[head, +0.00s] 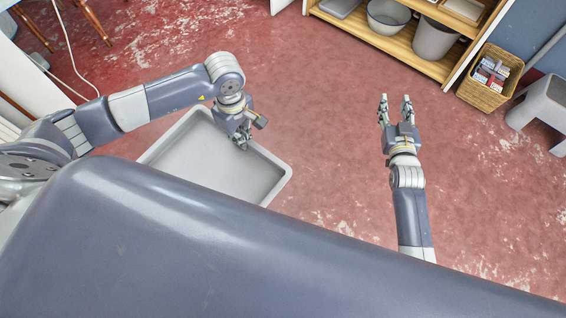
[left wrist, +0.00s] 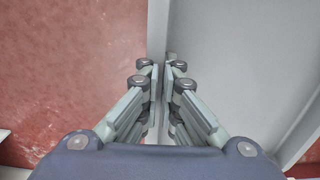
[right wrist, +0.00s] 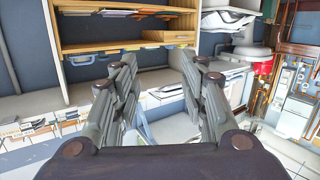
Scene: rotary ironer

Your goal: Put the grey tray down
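The grey tray (head: 210,165) is a wide, shallow, empty tray, partly hidden by my own body at the bottom of the head view. My left gripper (head: 241,138) is at the tray's far edge, pointing down. In the left wrist view, my left gripper (left wrist: 161,85) has its fingers close together on either side of the rim of the tray (left wrist: 235,70). The head view does not clearly show how high the tray is above the floor. My right gripper (head: 396,100) is open and empty, well to the right of the tray. Its fingers are spread in the right wrist view (right wrist: 160,85).
A wooden shelf unit (head: 385,47) with a grey bowl (head: 388,15) and a grey bin (head: 434,38) stands at the back. A wicker basket (head: 490,78) and a light step stool (head: 545,108) are at the right. The red floor (head: 320,130) between the grippers is clear.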

